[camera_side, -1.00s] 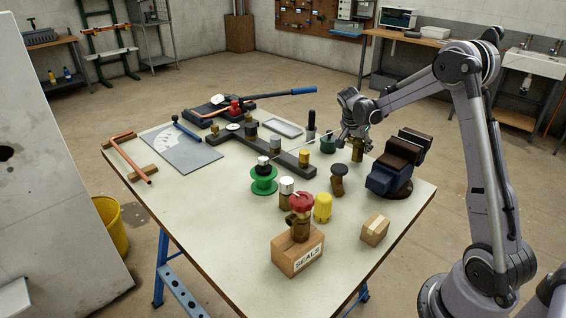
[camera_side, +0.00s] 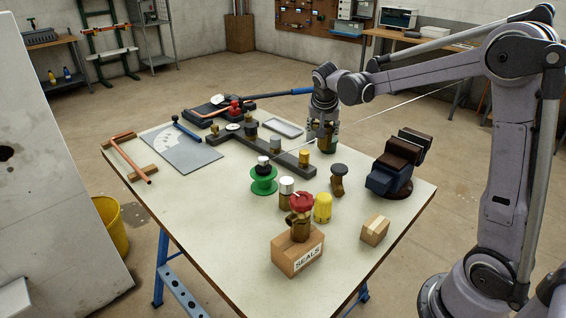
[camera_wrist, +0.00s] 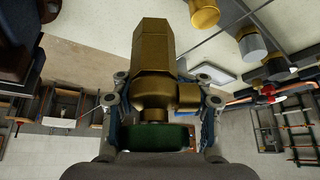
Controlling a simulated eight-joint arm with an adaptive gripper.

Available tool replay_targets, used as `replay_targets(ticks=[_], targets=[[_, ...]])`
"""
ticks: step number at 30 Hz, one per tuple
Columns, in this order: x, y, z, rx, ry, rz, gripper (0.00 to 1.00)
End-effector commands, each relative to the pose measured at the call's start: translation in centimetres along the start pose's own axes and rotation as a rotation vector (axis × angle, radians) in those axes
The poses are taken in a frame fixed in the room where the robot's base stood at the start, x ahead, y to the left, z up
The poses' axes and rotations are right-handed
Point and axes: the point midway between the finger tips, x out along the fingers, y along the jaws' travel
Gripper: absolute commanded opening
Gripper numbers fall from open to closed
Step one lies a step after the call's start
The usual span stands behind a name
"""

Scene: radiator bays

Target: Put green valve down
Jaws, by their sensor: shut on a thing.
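The green valve (camera_wrist: 152,80) has a brass body with a hexagonal end and a side outlet, and a dark green cap, in the wrist view. My gripper (camera_wrist: 162,108) is shut on it, one finger on each side. In the side view my gripper (camera_side: 321,132) points down over the back right of the table, behind the brass-topped fitting. Brass and dark green show at its fingertips there, low over the tabletop. I cannot tell whether the valve touches the table.
The dark manifold bar (camera_side: 285,160) lies just left of my gripper. The black-knobbed valve (camera_side: 338,180) stands in front, and the vise (camera_side: 390,178) is to the right. A red-wheeled valve (camera_side: 300,212) stands on the SEALS box (camera_side: 298,257). The table's front left is clear.

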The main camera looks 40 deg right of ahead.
Motion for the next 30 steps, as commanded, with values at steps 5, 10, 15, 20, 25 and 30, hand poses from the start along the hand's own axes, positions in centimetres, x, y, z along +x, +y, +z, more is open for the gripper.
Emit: replay_targets(ticks=[5,10,15,20,25,30], targets=[[-3.5,-5.1,5.6,-0.258,-0.001,-0.155,0.00],[-6.9,-8.8,11.1,-0.495,-0.005,-0.300,0.00],[-10.2,-11.2,16.4,-0.711,-0.009,-0.430,0.00],[-12.4,-12.3,20.1,-0.855,-0.014,-0.515,0.00],[-13.6,-12.8,22.0,-0.927,-0.016,-0.559,0.00],[-13.5,-14.0,24.0,-0.943,-0.017,-0.567,0.00]])
